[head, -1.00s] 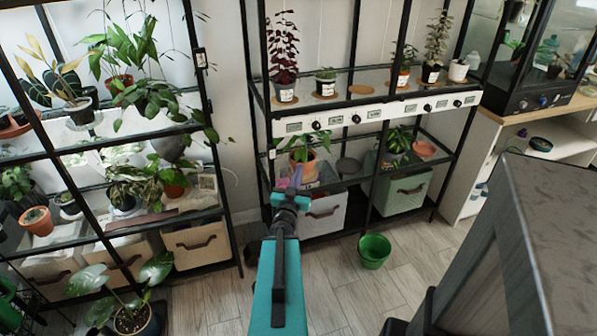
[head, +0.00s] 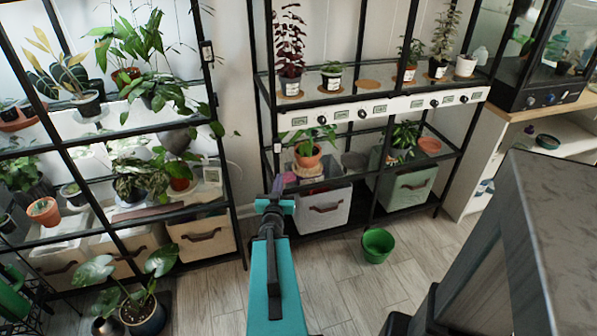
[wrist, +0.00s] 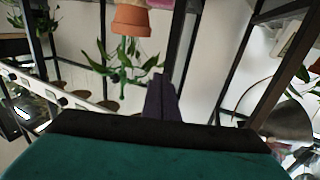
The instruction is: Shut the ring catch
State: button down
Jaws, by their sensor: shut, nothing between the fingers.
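I cannot make out the ring catch in either view. My gripper (head: 277,187) is shut and empty, with purple fingertips at the end of my teal arm. In the head view it shows in front of the middle rack's left post, left of and lower than a terracotta pot with a plant (head: 308,154). In the wrist view the shut fingers (wrist: 160,95) stand up in the middle against a pale wall and a dark post. That view is upside down.
The middle rack (head: 262,90) has a white control strip (head: 370,110) with knobs. Below are a white bin (head: 323,208) and a green bin (head: 408,186). A green bucket (head: 378,245) stands on the floor. A plant rack (head: 226,190) is at left.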

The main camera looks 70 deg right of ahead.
jog(key=w+a+f+n+t+y, duration=0.1)
jog(key=w+a+f+n+y, duration=0.3)
jog(key=w+a+f, duration=0.6)
jog(key=w+a+f+n+t+y, duration=0.2)
jog(key=w+a+f+y, duration=0.55)
jog(key=a, duration=0.55)
jog(key=s+a+f+n+g+y, duration=0.1)
jog(key=a+f+n+g+y, duration=0.1)
jog(key=a+f, duration=0.55)
jog(key=a+f+n+g+y, duration=0.15)
jog(key=a+f, duration=0.25)
jog(key=a, duration=0.7)
jog(key=s+a+f+n+g+y, duration=0.1)
jog(key=s+a+g, duration=0.4)
jog(key=s+a, duration=0.5)
jog(key=s+a+f+n+g, duration=0.3)
jog(key=s+a+f+g, duration=0.2)
jog(key=s+a, duration=0.6)
jog(key=shift+s+n+y, duration=0.2)
jog(key=shift+n+y, duration=0.15)
jog(key=shift+y, duration=0.05)
jog(key=shift+a, duration=0.15)
